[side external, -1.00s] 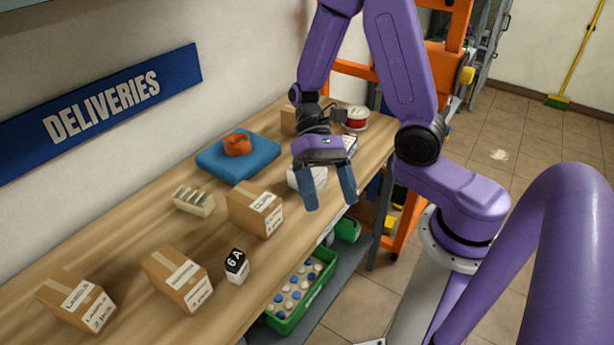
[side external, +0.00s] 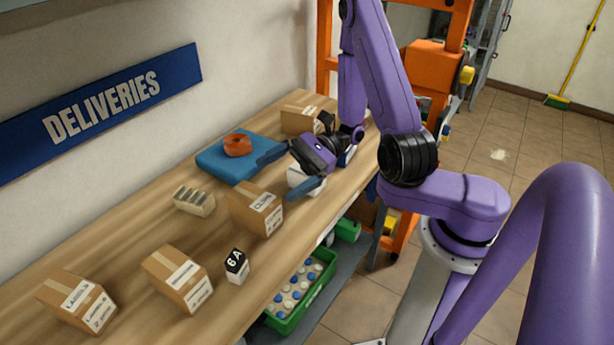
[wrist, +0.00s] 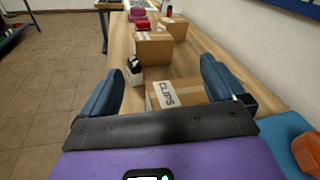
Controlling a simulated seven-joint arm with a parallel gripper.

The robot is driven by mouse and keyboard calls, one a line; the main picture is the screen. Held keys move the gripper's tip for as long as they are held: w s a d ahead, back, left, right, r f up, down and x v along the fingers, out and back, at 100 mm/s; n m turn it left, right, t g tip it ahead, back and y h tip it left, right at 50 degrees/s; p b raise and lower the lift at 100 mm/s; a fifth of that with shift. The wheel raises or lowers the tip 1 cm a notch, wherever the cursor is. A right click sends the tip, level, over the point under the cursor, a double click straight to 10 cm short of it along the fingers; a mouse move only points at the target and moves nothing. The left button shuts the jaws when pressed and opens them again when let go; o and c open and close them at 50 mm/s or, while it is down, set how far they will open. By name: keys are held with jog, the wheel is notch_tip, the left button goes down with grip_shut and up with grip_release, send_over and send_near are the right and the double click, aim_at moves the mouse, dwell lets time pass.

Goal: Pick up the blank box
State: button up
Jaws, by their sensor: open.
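Several brown cardboard boxes stand on the wooden bench. The nearest to my gripper (side external: 274,178) is a taped box with a white label (side external: 256,211); in the wrist view its top reads CLIPS (wrist: 177,92). My gripper is open and empty, tilted toward that box, which shows beyond and between its fingers. Two more labelled boxes stand at front left, one in the middle (side external: 178,279) and one at the far left (side external: 77,300). Another box (side external: 300,121) stands at the back; I cannot read any label on it. I cannot tell which box is blank.
A small block marked 6A (side external: 237,266) and a tan holder (side external: 194,201) stand nearby. A green crate (side external: 303,292) sits below the bench edge.

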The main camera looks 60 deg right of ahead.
jog(key=d+f+m+t+h, duration=0.2)
jog(key=d+m+t+h, duration=0.2)
jog(key=m, duration=0.1)
jog(key=d+f+m+t+h, duration=0.2)
jog(key=d+m+t+h, duration=0.1)
jog(key=m+t, duration=0.2)
jog(key=s+d+f+m+t+h, duration=0.1)
jog(key=d+m+t+h, duration=0.3)
jog(key=shift+d+f+m+h, duration=0.3)
jog(key=shift+f+m, duration=0.1)
jog(key=s+m+h, duration=0.1)
jog(key=d+f+h, duration=0.1)
jog(key=s+f+m+h, duration=0.1)
jog(key=shift+s+d+m+t+h, duration=0.3)
jog(key=shift+t, duration=0.1)
jog(key=shift+s+f+h, duration=0.3)
jog(key=shift+s+f, duration=0.1)
jog(key=shift+w+a, duration=0.15)
jog(key=shift+w, duration=3.55)
jog(key=c, duration=1.1)
jog(key=shift+c, duration=0.2)
